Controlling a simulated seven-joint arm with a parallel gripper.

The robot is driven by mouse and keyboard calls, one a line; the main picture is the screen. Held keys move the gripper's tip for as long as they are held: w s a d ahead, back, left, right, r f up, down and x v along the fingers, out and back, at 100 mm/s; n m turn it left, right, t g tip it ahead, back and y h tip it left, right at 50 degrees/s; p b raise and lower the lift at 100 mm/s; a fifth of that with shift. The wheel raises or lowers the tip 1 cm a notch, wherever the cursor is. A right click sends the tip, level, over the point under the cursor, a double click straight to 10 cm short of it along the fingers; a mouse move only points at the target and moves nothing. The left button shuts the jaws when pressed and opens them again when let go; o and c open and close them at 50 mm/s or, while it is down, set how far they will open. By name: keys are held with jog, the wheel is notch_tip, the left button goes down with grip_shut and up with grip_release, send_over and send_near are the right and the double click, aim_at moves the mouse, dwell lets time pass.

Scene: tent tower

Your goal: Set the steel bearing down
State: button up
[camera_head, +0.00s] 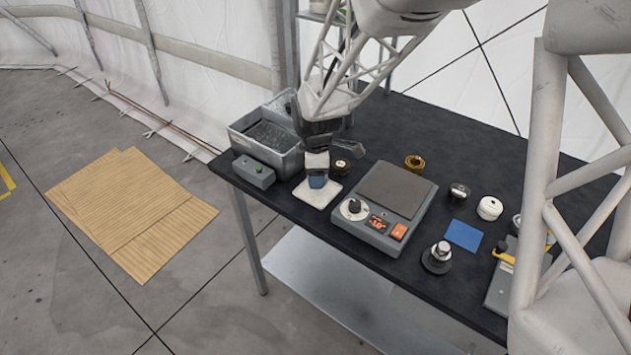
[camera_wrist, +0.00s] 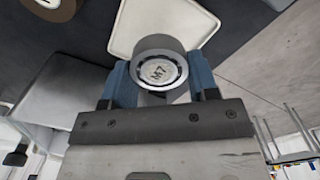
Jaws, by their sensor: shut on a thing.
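The steel bearing (camera_wrist: 160,70) is a grey ring with a pale face marked "M7", seen in the wrist view. My gripper (camera_wrist: 160,80) is shut on it, with a blue finger on each side. In the head view my gripper (camera_head: 318,181) is over a white square pad (camera_head: 329,197) near the table's front left edge, and the bearing is hidden or too small to make out. The pad (camera_wrist: 150,20) shows behind the bearing in the wrist view. I cannot tell whether the bearing touches the pad.
A brass ring (camera_head: 341,165) and a scale (camera_head: 385,232) are close on the right. Beyond are a brass nut (camera_head: 414,162), a blue mat (camera_head: 463,235) and a dark-based knob (camera_head: 437,259).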

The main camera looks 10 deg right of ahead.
aim_at(316, 191)
jog(key=shift+f, duration=1.75)
jog(key=shift+f, duration=0.15)
jog(key=o, duration=1.1)
notch_tip(316, 191, up, 12)
jog(key=shift+r, duration=0.15)
